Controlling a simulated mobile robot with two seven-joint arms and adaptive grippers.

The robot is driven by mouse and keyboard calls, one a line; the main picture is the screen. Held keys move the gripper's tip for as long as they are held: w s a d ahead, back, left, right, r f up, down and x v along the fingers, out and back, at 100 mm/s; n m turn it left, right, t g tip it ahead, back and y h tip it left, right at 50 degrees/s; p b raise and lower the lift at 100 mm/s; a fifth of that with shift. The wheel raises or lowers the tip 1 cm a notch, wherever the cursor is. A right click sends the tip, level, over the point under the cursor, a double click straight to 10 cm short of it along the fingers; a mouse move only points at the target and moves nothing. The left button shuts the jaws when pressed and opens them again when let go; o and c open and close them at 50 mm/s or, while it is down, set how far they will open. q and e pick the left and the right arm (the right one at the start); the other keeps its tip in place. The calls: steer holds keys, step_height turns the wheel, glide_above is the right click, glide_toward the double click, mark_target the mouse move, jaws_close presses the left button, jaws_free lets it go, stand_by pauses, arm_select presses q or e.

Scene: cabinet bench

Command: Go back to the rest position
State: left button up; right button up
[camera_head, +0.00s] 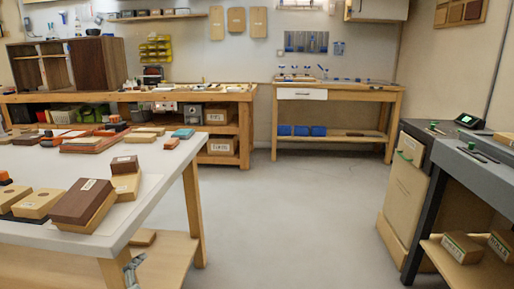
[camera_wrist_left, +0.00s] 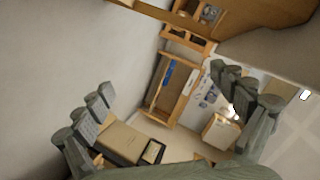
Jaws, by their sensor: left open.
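My left gripper (camera_wrist_left: 161,81) shows in the left wrist view, its two dark grey fingers spread wide apart. Nothing is between them but the distant room, which appears tilted. Neither gripper nor arm shows in the head view. My right gripper is not in either view.
A white-topped table (camera_head: 160,165) with wooden blocks, including a dark brown block (camera_head: 82,201), stands at the near left. A grey-topped bench (camera_head: 480,165) and a cabinet (camera_head: 405,185) stand at the right. Wooden workbenches (camera_head: 340,92) line the back wall. The grey floor (camera_head: 290,215) between is clear.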

arm_select(q)
steer(key=s+a+f+n+g, duration=0.1)
steer(key=s+f+n+g, duration=0.3)
steer(key=s+f, duration=0.6)
steer(key=s+a+f+n+g, duration=0.1)
steer(key=s+f+n+g, duration=0.4)
steer(key=s+f, duration=0.6)
steer(key=s+g, duration=0.1)
steer(key=s, duration=0.4)
steer(key=shift+s+a+n+g, duration=0.15)
steer(key=shift+a+n+g, duration=0.15)
steer(key=shift+g, duration=0.1)
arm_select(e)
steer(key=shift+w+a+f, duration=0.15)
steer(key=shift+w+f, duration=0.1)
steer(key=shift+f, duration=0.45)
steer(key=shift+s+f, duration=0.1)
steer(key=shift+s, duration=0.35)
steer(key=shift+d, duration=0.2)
